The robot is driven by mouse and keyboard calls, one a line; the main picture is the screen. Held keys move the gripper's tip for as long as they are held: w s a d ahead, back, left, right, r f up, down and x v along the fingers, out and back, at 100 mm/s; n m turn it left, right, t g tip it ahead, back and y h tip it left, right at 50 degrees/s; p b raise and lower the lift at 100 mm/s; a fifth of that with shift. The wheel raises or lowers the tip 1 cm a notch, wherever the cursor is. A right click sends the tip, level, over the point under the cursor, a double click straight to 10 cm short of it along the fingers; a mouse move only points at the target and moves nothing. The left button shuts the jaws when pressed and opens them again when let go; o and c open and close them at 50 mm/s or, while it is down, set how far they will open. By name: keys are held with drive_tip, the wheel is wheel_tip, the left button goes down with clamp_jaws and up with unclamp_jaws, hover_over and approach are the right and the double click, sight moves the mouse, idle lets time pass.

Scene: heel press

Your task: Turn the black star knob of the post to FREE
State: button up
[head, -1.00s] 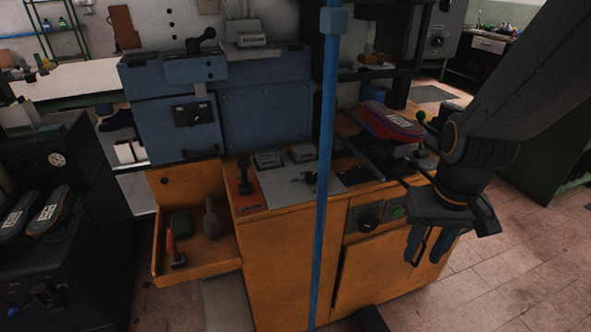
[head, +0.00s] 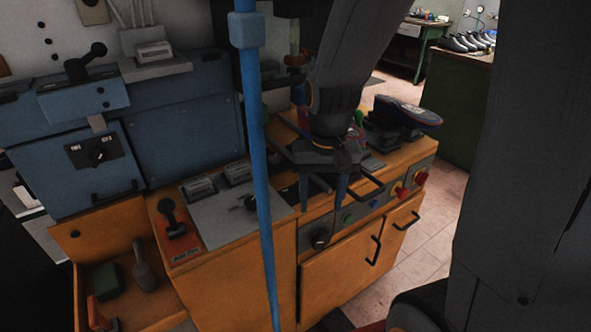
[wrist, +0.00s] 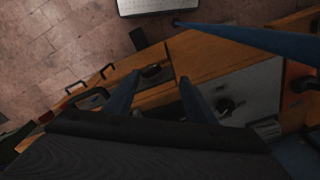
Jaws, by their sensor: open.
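The blue post (head: 262,170) stands upright in front of the orange cabinet in the head view, with a blue collar (head: 247,30). A small black knob (head: 243,203) lies on the grey plate close beside the post; it also seems to show in the wrist view (wrist: 226,105). A round black knob (head: 320,237) is on the cabinet's front panel. I cannot tell which knob is star-shaped, and no FREE mark is readable. My gripper (head: 322,197) points down, open and empty, over the cabinet's front edge right of the post. Its fingers (wrist: 161,80) show apart in the wrist view.
A black lever (head: 169,212) stands on an orange plate at left. Red buttons (head: 420,177) and bar handles (head: 373,250) line the cabinet front. An open drawer (head: 150,310) holds tools. A shoe (head: 407,112) sits on the machine behind my gripper. Floor at right is free.

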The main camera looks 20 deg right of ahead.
drive_tip(key=w+r+m, duration=0.1)
drive_tip(key=w+m, duration=0.1)
drive_tip(key=w, duration=0.2)
drive_tip(key=w+r+m+p, duration=0.1)
drive_tip(key=w+m, duration=0.2)
drive_tip(key=w, duration=0.1)
drive_tip(key=w+r+m+p, duration=0.1)
drive_tip(key=w+m, duration=0.1)
drive_tip(key=w, duration=0.2)
drive_tip(key=shift+w+a+r+m+g, duration=0.2)
drive_tip(key=shift+w+r+m+g, duration=0.1)
drive_tip(key=shift+r, duration=0.1)
drive_tip(key=shift+w+f, duration=0.2)
wheel_tip(320, 180, down, 7)
drive_tip(key=shift+f+p, duration=0.15)
drive_tip(key=shift+p, duration=0.7)
drive_tip(key=c, duration=1.1)
